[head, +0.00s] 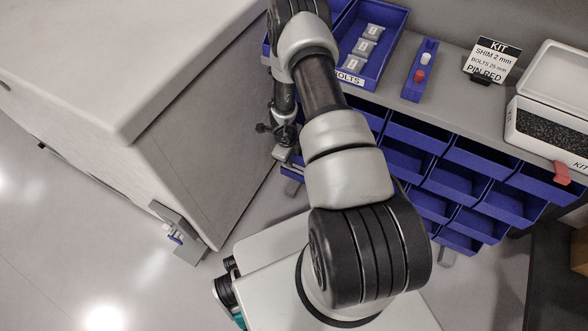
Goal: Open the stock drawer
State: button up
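A bank of blue drawers (408,161) is under the front edge of the grey bench, right of my arm. The drawer fronts sit in rows, and their tops look open. I cannot tell which one is the stock drawer, as no label on them is readable. My arm covers the left part of the bank. My gripper (284,152) points down at the left end of the bank, close to a blue edge there. The fingers are small and partly hidden, so I cannot tell whether they are open or touch a drawer.
A blue bolts tray (391,58) with several grey labelled pieces, a blue holder (420,72) with a white and a red pin, a kit sign (492,60) and an open foam-lined case (548,125) stand on the bench (462,105). A large grey cabinet (190,130) stands left.

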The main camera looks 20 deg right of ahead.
aim_at(295, 169)
jog(key=f+b, duration=0.1)
jog(key=f, duration=0.2)
jog(key=d+f+b, duration=0.1)
jog(key=f, duration=0.2)
jog(key=w+f, duration=0.1)
jog(key=f, duration=0.2)
jog(key=shift+w+d+f+b, duration=0.1)
jog(key=shift+d+f+b, duration=0.2)
jog(key=shift+b, duration=0.1)
grip_shut()
